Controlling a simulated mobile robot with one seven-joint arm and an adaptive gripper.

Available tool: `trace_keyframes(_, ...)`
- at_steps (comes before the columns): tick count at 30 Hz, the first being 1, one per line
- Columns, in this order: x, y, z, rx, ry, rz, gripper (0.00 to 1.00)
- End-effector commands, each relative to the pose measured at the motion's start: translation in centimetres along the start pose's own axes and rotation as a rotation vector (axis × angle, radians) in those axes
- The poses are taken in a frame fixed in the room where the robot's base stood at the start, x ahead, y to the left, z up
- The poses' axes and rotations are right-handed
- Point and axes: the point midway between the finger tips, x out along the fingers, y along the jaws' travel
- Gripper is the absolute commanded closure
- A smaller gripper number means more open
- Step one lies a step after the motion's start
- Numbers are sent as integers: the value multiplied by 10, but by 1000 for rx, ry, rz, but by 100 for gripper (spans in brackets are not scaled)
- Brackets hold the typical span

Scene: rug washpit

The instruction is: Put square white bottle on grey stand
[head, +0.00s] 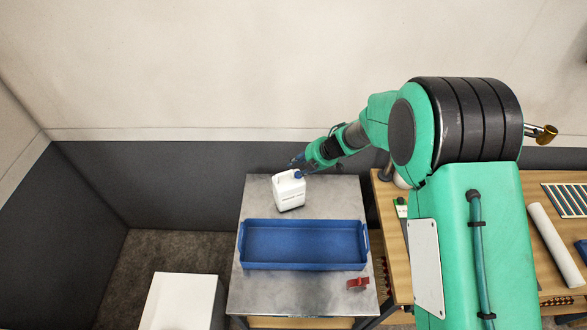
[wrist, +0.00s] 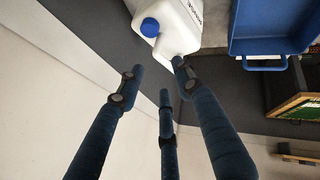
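The square white bottle (head: 289,194), a jug with a blue cap and dark print, stands on the grey-topped table (head: 331,196) behind the blue tray. In the wrist view the bottle (wrist: 185,22) is at the top, its blue cap (wrist: 150,27) toward me. My gripper (head: 297,164) is at the bottle's upper back side. In the wrist view the fingers of my gripper (wrist: 157,78) are spread with nothing between them. The right fingertip overlaps the bottle's edge; I cannot tell whether it touches. I see no separate stand that is clearly grey; a pale block (head: 182,302) stands at lower left.
A blue tray (head: 303,243), empty, fills the table's middle. A small red object (head: 358,284) lies at its front right. A wooden bench (head: 387,222) stands to the right, carrying a white roll (head: 553,244). A wall rises close behind the table. Floor shows at left.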

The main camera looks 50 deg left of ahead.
Motion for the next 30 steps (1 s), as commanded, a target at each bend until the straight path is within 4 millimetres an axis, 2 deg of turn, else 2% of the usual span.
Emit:
trace_keyframes(3,-17,0,0,1,-1,1,65)
trace_keyframes(9,-31,0,0,0,0,0,65)
trace_keyframes(30,-34,0,0,0,0,0,65)
